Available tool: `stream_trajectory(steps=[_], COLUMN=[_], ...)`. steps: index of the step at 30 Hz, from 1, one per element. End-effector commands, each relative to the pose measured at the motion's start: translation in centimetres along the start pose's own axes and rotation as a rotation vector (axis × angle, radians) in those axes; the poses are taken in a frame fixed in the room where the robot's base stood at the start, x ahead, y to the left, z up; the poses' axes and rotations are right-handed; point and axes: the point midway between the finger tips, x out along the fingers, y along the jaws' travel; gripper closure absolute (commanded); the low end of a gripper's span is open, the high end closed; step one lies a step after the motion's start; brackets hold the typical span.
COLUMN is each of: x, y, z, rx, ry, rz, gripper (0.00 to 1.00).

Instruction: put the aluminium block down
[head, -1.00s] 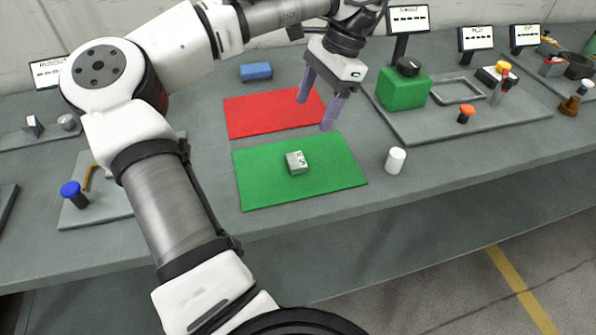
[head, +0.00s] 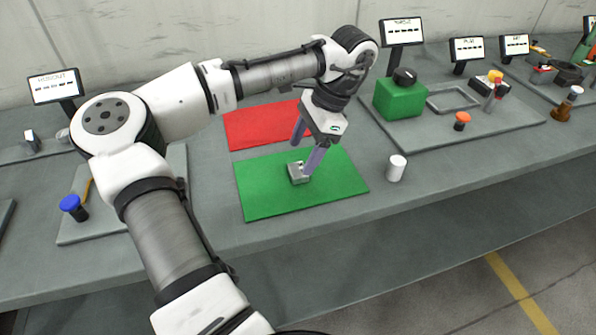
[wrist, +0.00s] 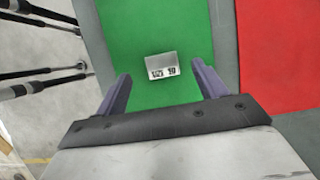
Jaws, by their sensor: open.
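The aluminium block (head: 298,175) is a small grey block resting on the green mat (head: 262,199) on the bench. In the wrist view the block (wrist: 162,66) shows dark markings on one face and lies ahead of the fingertips, roughly midway between their lines. My gripper (head: 303,157) is open and empty, with its purple fingers pointing down at the block. In the head view one finger overlaps the block's right edge; I cannot tell whether it touches. The gripper's two fingers (wrist: 160,80) stand wide apart in the wrist view.
A red mat (head: 255,127) lies behind the green one. A white cylinder (head: 396,168) stands right of the green mat. A grey tray (head: 470,125) with a green box (head: 398,98) is at the back right. A blue-topped knob (head: 72,203) stands at the left.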

Motion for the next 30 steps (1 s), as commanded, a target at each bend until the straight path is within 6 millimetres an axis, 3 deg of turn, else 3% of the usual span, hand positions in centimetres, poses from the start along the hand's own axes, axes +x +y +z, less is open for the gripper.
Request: stream_trajectory(steps=[9,18,30], x=[4.2,4.8,4.7], y=[-0.1,-0.1,-0.1], z=[0.0,0.0,-0.1], rx=[-0.001,-0.001,-0.001], ry=[-0.001,0.0,0.0], rz=[0.0,0.0,0.0], gripper=[0.29,0.29,0.81])
